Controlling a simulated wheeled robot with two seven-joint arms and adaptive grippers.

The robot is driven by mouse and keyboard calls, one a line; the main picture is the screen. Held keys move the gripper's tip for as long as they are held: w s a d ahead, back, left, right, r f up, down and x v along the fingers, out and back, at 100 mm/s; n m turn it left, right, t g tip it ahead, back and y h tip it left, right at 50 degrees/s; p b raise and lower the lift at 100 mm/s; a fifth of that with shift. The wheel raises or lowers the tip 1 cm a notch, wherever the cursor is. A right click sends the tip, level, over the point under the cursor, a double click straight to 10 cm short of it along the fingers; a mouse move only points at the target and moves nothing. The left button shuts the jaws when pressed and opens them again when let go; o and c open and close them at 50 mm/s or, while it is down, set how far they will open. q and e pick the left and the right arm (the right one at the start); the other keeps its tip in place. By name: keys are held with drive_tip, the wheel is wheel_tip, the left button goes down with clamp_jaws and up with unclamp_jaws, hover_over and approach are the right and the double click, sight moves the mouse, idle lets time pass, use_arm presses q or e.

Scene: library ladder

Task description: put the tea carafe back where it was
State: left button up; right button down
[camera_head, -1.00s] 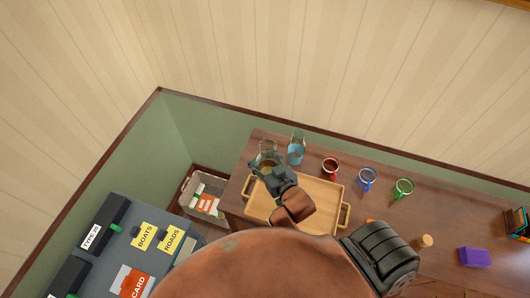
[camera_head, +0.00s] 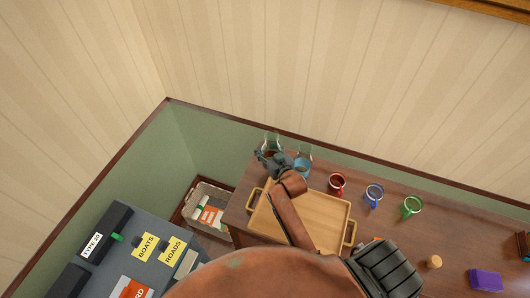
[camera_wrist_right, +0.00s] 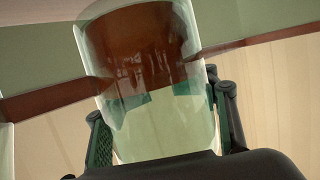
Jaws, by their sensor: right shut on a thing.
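The tea carafe (camera_head: 271,141) is clear glass. Brown tea (camera_wrist_right: 145,45) shows inside it in the right wrist view. My right gripper (camera_head: 267,157) is shut on it, with a finger on each side of the glass in the right wrist view (camera_wrist_right: 163,128). The carafe is at the back left end of the wooden table (camera_head: 237,206), left of a second glass carafe with blue liquid (camera_head: 303,166). My gripper and arm hide its lower part, so I cannot tell whether it touches the table. My left gripper is not in view.
A wooden tray (camera_head: 327,222) lies in front of the carafes, partly under my arm. Red (camera_head: 337,184), blue (camera_head: 373,196) and green (camera_head: 411,206) mugs stand to the right. The green wall (camera_head: 225,140) is close behind. A bin (camera_head: 207,205) is left of the table.

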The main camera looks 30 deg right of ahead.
drive_tip(key=f, duration=0.1)
drive_tip(key=w+f, duration=0.1)
drive_tip(key=f, duration=0.1)
drive_tip(key=w+f, duration=0.1)
drive_tip(key=f, duration=0.1)
drive_tip(key=shift+d+b, duration=0.25)
drive_tip(key=shift+b, duration=0.05)
drive_tip(key=shift+r, duration=0.1)
drive_tip(key=shift+s, duration=0.1)
drive_tip(key=c, duration=1.6)
unclamp_jaws()
drive_tip(key=shift+f, duration=0.3)
drive_tip(key=o, duration=0.8)
drive_tip(key=shift+r, duration=0.1)
drive_tip(key=p+v, duration=0.1)
drive_tip(key=v, duration=1.1)
